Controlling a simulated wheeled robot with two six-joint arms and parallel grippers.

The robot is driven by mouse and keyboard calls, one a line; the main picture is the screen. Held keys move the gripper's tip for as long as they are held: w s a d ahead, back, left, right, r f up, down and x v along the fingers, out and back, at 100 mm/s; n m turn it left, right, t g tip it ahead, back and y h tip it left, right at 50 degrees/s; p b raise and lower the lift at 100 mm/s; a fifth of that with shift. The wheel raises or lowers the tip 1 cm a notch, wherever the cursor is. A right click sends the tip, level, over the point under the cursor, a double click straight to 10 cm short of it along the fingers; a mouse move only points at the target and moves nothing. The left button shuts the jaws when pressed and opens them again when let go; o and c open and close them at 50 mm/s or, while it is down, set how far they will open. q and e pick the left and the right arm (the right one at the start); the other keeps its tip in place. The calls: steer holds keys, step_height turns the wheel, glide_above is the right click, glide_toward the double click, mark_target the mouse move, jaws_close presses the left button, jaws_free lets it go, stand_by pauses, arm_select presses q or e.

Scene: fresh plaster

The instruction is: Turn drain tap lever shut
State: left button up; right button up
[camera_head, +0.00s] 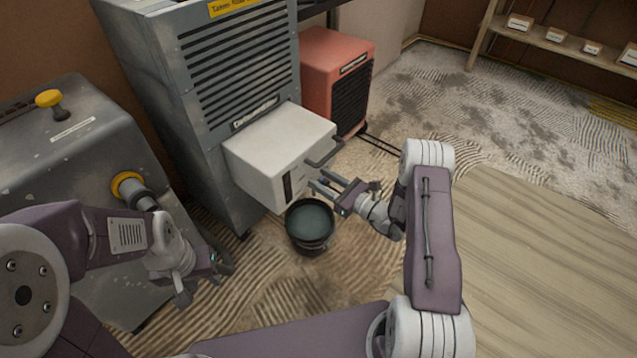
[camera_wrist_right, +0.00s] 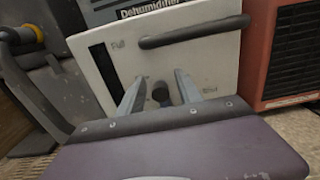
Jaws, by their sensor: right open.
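A grey dehumidifier (camera_head: 205,60) has a white tank (camera_head: 275,150) sticking out of its front with a dark bar handle (camera_head: 325,153). In the right wrist view the white tank front (camera_wrist_right: 110,65) carries a small dark round knob (camera_wrist_right: 161,92), likely the drain tap's lever end. My right gripper (camera_head: 318,187) is open in front of the tank. In the wrist view its two fingers (camera_wrist_right: 158,92) stand on either side of the knob; contact cannot be told. The lever's angle is hidden. My left gripper (camera_head: 203,280) hangs at the lower left, away from the tank, its jaws unclear.
A black bucket (camera_head: 300,241) stands on the floor below the tank front. A red heater-like box (camera_head: 320,75) is behind the tank at the right. A grey metal machine (camera_head: 70,150) is at the left. Open floor (camera_head: 540,240) lies to the right; a shelf (camera_head: 560,48) is far back.

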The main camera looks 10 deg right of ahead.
steer(key=shift+x, duration=0.85)
steer(key=shift+c, duration=0.3)
jaws_close()
